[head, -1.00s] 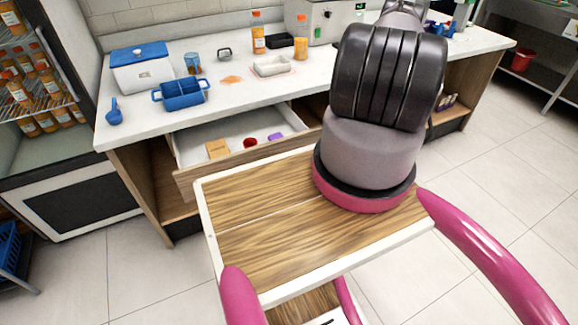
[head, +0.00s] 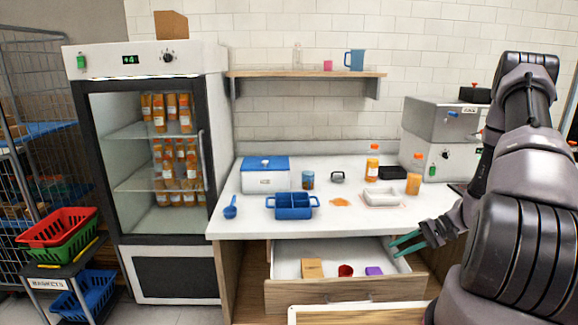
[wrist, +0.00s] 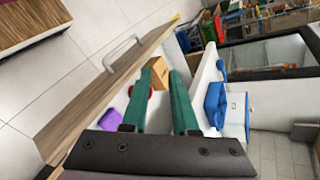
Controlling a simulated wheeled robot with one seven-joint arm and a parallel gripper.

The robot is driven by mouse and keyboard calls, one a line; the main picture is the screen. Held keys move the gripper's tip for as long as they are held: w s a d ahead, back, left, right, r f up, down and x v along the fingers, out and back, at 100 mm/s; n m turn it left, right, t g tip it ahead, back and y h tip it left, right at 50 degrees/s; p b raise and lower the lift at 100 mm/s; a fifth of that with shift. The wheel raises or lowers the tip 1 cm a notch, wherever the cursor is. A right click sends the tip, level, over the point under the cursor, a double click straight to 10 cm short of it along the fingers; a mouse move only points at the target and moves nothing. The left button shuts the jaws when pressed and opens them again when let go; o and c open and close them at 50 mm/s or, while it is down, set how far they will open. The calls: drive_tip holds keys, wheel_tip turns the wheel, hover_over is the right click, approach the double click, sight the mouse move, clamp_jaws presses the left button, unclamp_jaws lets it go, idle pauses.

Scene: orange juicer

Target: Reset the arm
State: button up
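My gripper (head: 396,247) is at the right of the head view, over the right side of the pulled-out drawer (head: 318,290). Its two green fingers point left. In the wrist view the fingers (wrist: 168,85) stand apart with nothing held between them, so it is open. My dark arm fills the right side of the head view. In the drawer lie an orange-brown box (head: 312,268), a red round item (head: 345,270) and a purple item (head: 374,271); none of them is held.
The white counter (head: 240,222) carries a blue two-part container (head: 292,207), a blue-lidded box (head: 265,175), a white tray (head: 382,199), an orange bottle (head: 372,162) and a steel machine (head: 440,137). A fridge (head: 160,170) with several bottles stands left. Stacked baskets (head: 62,235) are further left.

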drive_tip(key=s+a+r+n+h, duration=0.1)
drive_tip(key=a+r+h, duration=0.15)
drive_tip(key=r, duration=1.05)
drive_tip(key=a+r+n+h, duration=0.2)
drive_tip(key=r+h, duration=0.2)
drive_tip(key=r, duration=0.9)
drive_tip(key=s+a+r+t+h, duration=0.1)
drive_tip(key=s+a+r+t, duration=0.1)
drive_tip(key=s+r, duration=0.5)
drive_tip(key=s+a+r+t+h, duration=0.2)
drive_tip(key=s+r+t, duration=0.3)
drive_tip(key=r, duration=0.5)
drive_tip(key=shift+s+r+m, duration=0.35)
drive_tip(key=shift+s+m, duration=0.05)
drive_tip(key=shift+s, duration=0.65)
